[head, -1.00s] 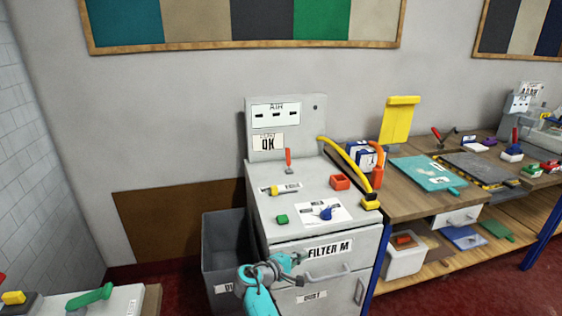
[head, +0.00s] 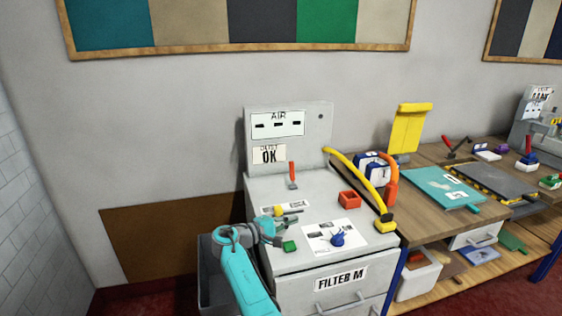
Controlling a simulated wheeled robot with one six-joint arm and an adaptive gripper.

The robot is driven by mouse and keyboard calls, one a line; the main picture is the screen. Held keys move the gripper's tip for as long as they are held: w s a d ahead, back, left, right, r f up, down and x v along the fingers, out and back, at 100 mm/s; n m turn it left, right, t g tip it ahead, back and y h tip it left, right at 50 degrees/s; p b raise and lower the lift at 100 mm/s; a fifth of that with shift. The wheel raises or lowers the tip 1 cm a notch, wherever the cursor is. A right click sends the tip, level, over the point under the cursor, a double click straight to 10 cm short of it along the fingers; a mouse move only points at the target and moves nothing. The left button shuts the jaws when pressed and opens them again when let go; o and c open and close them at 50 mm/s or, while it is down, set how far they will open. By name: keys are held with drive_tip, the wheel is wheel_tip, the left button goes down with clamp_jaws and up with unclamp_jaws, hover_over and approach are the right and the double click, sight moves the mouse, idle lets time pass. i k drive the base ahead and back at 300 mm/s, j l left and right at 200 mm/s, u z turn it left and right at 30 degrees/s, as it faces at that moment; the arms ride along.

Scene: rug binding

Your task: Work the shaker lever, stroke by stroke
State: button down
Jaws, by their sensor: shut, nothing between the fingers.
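The grey filter cabinet (head: 320,262) carries several controls on its top. A red-handled lever (head: 292,174) stands upright at the back left. A yellow-ended lever (head: 278,210) lies lower, in front of a small label. I cannot read which lever is the shaker. My gripper (head: 284,232) is shut and empty, above the cabinet's front left corner, beside the green button (head: 290,246). It is in front of and close to the yellow-ended lever; contact cannot be told. My arm hides part of the cabinet's left edge.
A blue knob (head: 337,238) on a white plate and a red square frame (head: 349,199) are right of my gripper. A yellow hose (head: 358,178) runs along the cabinet's right side. A grey bin (head: 209,270) stands left. A workbench (head: 405,216) adjoins the right.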

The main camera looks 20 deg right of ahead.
sight(290, 163)
drive_tip(key=i, duration=1.15)
drive_tip(key=i+l, duration=0.15)
drive_tip(key=l, duration=0.45)
drive_tip(key=k+z, duration=0.05)
